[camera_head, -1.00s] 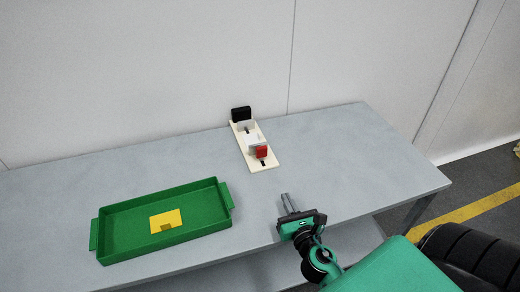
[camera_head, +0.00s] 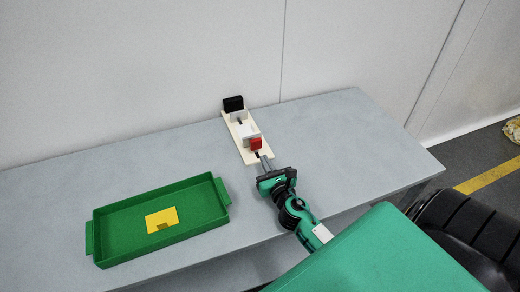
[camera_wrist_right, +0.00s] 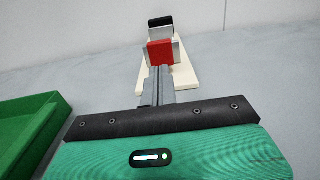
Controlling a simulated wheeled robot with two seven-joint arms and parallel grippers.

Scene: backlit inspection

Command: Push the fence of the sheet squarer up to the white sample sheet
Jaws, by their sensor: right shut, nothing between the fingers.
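The sheet squarer has a cream base board (camera_head: 229,132) lying on the table, with a black block (camera_head: 233,104) at its far end. A red pad (camera_head: 255,143) stands near its close end, on the near side of the pale fence (camera_head: 250,132). A white upright piece, seemingly the sample sheet (camera_head: 239,116), stands between fence and black block; a gap shows between it and the fence. My right gripper (camera_head: 260,155) is shut and empty, its tips just in front of the red pad. In the right wrist view the fingers (camera_wrist_right: 158,72) point at the red pad (camera_wrist_right: 160,54); contact cannot be told.
A green tray (camera_head: 103,247) with a yellow piece (camera_head: 162,219) inside sits at the left of the grey table (camera_head: 340,130). A plain wall (camera_head: 130,70) rises behind the table. The table right of the squarer is clear.

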